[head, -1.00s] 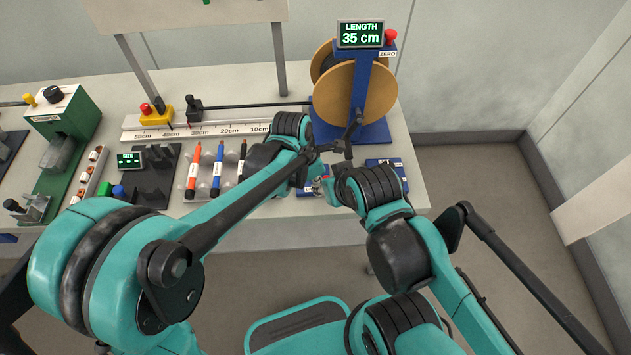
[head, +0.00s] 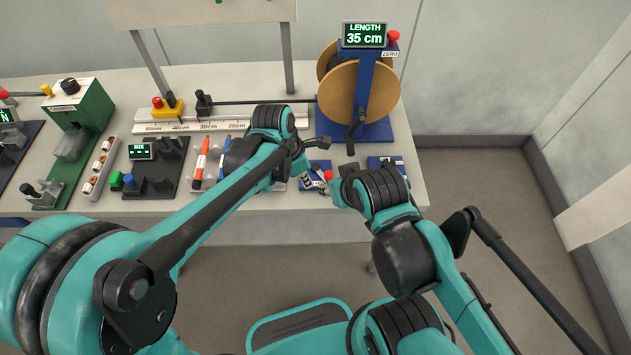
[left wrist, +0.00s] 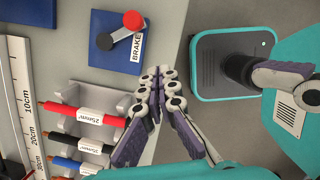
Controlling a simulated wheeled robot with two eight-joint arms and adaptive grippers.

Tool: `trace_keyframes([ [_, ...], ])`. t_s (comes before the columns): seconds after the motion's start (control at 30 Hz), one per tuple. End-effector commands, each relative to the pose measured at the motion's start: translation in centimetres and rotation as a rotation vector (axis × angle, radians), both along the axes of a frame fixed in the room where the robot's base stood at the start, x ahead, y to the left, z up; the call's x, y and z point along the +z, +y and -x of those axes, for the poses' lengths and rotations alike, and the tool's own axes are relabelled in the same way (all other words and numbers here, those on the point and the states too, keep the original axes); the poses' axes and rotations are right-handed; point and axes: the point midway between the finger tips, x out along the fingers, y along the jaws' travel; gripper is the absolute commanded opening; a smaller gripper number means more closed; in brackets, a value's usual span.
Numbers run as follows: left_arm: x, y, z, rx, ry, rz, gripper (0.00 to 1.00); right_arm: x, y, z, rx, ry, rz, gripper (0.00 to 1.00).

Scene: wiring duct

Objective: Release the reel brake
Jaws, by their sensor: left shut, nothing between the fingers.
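In the head view the red knob (head: 328,174) shows near the table's front edge, partly crowded by my arms. My left gripper (left wrist: 160,75) is shut and empty; its fingertips are apart from the lever, below and right of it in the left wrist view. In the head view the left gripper (head: 320,186) is small and partly hidden. My right gripper's fingers cannot be made out clearly beside it.
The cable reel (head: 343,88) stands behind, under a display (head: 364,35) reading LENGTH 35 cm. Floor lies past the table edge.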

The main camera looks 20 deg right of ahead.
Motion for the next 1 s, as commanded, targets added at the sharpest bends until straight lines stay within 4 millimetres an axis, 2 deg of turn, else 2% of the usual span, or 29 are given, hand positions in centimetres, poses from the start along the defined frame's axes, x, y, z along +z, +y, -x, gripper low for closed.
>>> trace_keyframes([
  [0.03, 1.5, 0.3, 0.0, 0.002, 0.0, 0.0, 0.0, 0.8, 0.0, 0.0, 0.0, 0.0, 0.0, 0.4],
  [0.1, 2.8, 0.6, 0.2, 0.002, 0.0, 0.0, 0.0, 1.2, 0.0, 0.0, 0.0, 0.0, 0.0, 0.4],
  [0.33, 5.5, 1.3, 0.4, 0.001, 0.0, 0.0, 0.0, 2.0, 0.0, 0.0, 0.0, 0.0, 0.0, 0.4],
  [1.0, 6.0, 1.5, 0.4, -0.001, -0.001, 0.0, 0.0, 2.1, 0.0, 0.0, 0.0, 0.0, 0.0, 0.4],
])
